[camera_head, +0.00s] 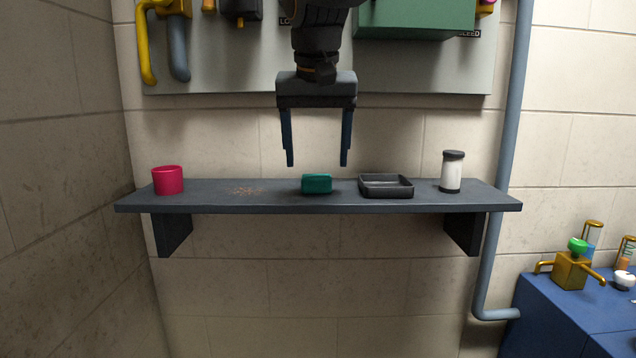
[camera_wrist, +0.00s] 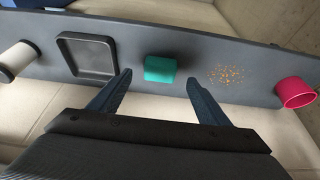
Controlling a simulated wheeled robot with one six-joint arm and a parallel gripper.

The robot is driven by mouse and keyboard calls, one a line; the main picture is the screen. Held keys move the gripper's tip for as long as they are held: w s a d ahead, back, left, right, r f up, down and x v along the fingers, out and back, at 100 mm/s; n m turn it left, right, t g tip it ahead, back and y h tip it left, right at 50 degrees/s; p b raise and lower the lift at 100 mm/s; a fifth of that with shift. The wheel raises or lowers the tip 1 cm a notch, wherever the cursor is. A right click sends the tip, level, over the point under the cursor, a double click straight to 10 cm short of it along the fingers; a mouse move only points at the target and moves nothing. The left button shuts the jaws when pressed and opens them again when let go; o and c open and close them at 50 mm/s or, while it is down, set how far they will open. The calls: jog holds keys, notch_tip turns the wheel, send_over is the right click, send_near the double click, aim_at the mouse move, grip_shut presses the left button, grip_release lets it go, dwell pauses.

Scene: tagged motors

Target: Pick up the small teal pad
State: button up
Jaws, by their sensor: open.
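The small teal pad (camera_head: 317,184) lies on the grey wall shelf (camera_head: 220,204), near its middle. It also shows in the wrist view (camera_wrist: 160,69), in the gap between the fingers and beyond their tips. My gripper (camera_head: 318,164) is open and empty, pointing down just above the pad, with one finger to each side of it in the head view. The fingers also show in the wrist view (camera_wrist: 160,78). The pad is in plain sight in both views, and nothing touches it but the shelf.
A black square tray (camera_head: 386,194) stands close right of the pad, and a white jar with dark ends (camera_head: 451,174) beyond it. A crimson cup (camera_head: 168,180) stands at the left end. Orange crumbs (camera_head: 245,190) lie between cup and pad. The wall rises behind the shelf.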

aim_at(317, 176)
jog(key=shift+p+x, duration=0.8)
jog(key=shift+x, duration=2)
jog(key=shift+w, duration=0.1)
jog(key=c, duration=1.1)
